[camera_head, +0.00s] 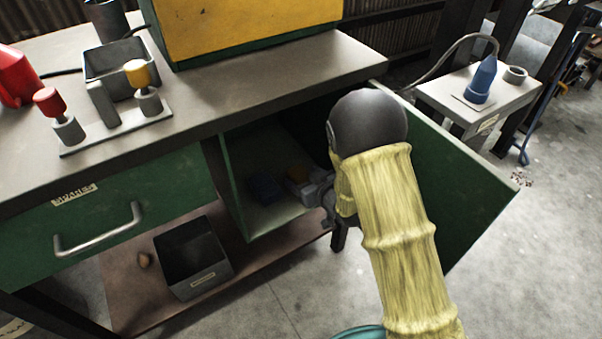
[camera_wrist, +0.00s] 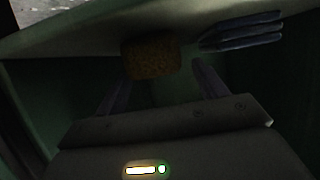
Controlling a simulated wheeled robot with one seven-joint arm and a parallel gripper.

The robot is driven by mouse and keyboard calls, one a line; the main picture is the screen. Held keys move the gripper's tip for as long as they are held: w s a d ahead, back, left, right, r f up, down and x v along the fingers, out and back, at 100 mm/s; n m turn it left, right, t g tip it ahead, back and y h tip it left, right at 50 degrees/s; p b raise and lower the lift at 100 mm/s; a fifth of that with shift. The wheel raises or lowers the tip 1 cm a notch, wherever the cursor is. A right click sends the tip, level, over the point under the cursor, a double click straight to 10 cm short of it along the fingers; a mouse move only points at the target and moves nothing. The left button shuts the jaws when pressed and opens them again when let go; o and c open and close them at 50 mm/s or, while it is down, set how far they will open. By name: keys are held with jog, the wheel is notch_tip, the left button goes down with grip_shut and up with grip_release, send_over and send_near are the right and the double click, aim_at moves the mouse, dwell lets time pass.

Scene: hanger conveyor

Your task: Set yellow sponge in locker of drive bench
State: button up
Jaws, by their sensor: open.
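The yellow sponge (camera_head: 298,173) is inside the open locker (camera_head: 235,175) of the green drive bench, close to my gripper (camera_head: 306,187). In the wrist view the sponge (camera_wrist: 150,58) looks dull brown in the shade and lies just beyond and between the fingertips. My gripper (camera_wrist: 160,75) is open, with a finger on each side and no clear contact with the sponge. The gripper reaches into the locker from the right. I cannot tell whether the sponge rests fully on the locker floor.
A dark blue ridged object (camera_head: 265,188) lies beside the sponge in the locker; it also shows in the wrist view (camera_wrist: 242,32). The open green door (camera_head: 450,180) stands right of my arm. A drawer (camera_head: 110,222) is left, above a dark bin (camera_head: 192,258) on the lower shelf.

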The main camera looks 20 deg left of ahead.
jog(key=p+v, duration=0.3)
jog(key=v, duration=0.6)
jog(key=shift+d, duration=0.25)
jog(key=shift+s, duration=0.25)
